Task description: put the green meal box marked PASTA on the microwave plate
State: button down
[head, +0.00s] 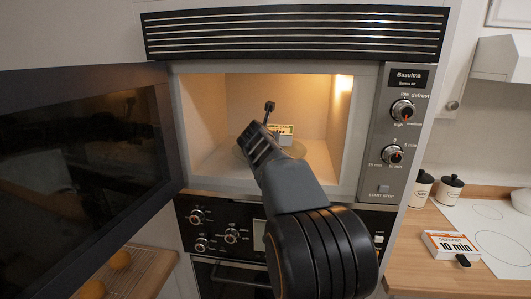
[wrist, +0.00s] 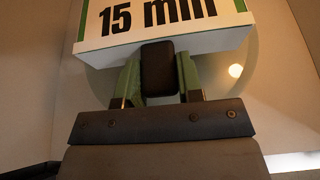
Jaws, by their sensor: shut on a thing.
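The green-edged meal box (wrist: 205,38) fills the top of the wrist view, its white face reading "15 min"; the word PASTA is out of view there. In the head view only a small part of the box (head: 286,129) shows behind my arm. My gripper (wrist: 158,75) is shut on the box's dark tab, with a finger on each side. The round glass microwave plate (wrist: 237,88) shows beneath and around the box in the wrist view, and its edge (head: 297,150) shows in the head view. I cannot tell whether the box touches the plate.
The lit microwave cavity (head: 205,110) is open, its dark door (head: 85,170) swung out left. The control panel (head: 397,130) is at right. A white "10 min" box (head: 447,244) lies on the right counter near two jars (head: 448,190).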

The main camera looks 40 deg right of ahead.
jog(key=f, duration=0.2)
jog(key=shift+w+d+f+b, duration=0.15)
jog(key=shift+w+f+b, duration=0.05)
jog(key=shift+f+b, duration=0.2)
jog(key=shift+f, duration=0.3)
jog(key=shift+f, duration=0.1)
jog(key=c, duration=0.8)
grip_release()
jog(key=shift+f, duration=0.1)
